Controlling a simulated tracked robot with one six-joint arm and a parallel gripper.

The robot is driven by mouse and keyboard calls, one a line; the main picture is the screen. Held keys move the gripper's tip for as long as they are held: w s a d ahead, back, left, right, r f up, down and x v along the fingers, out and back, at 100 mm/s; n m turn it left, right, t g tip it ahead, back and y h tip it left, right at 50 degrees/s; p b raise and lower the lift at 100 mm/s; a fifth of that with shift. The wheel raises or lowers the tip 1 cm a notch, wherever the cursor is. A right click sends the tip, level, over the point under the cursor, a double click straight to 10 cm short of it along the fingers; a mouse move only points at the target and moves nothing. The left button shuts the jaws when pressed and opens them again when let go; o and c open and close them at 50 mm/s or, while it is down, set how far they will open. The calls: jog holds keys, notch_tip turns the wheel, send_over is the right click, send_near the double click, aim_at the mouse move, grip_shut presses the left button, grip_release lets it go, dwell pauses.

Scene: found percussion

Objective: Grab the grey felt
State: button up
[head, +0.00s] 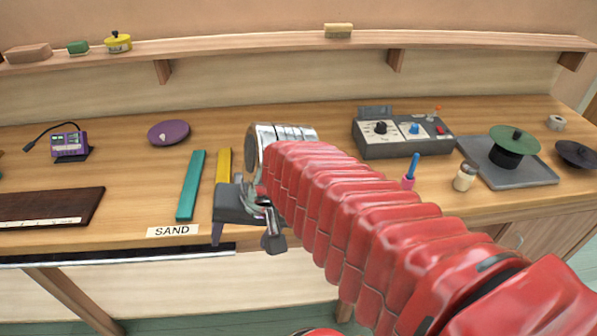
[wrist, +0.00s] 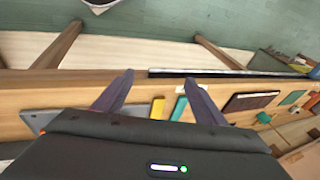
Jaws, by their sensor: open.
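I cannot clearly make out a grey felt in either view. In the wrist view a flat grey piece (wrist: 42,120) shows at the left, partly hidden by my gripper; I cannot tell whether it is felt. My gripper (head: 245,242) is open and empty at the table's front edge in the head view, right of the SAND label (head: 172,231). My arm and gripper hide part of the table.
A teal bar (head: 190,186) and a yellow bar (head: 223,165) lie just behind my gripper's left side. A grey tray (head: 530,176) with a green disc (head: 515,138) stands at the right. A control box (head: 400,148) stands behind my arm. A dark board (head: 50,206) lies left.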

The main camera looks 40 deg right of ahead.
jog(key=w+d+f+m+t, duration=0.1)
jog(key=d+m+t, duration=0.3)
jog(key=d+m, duration=0.9)
jog(key=w+d+f+m+t, duration=0.2)
jog(key=d+m+t, duration=0.1)
jog(key=d+m, duration=1.1)
jog(key=d, duration=0.4)
jog(key=shift+d+f+t+y, duration=0.2)
jog(key=shift+t+y, duration=0.1)
jog(key=shift+t, duration=0.1)
jog(key=shift+x, duration=4.25)
jog(key=shift+a, duration=0.1)
jog(key=shift+x, duration=2.6)
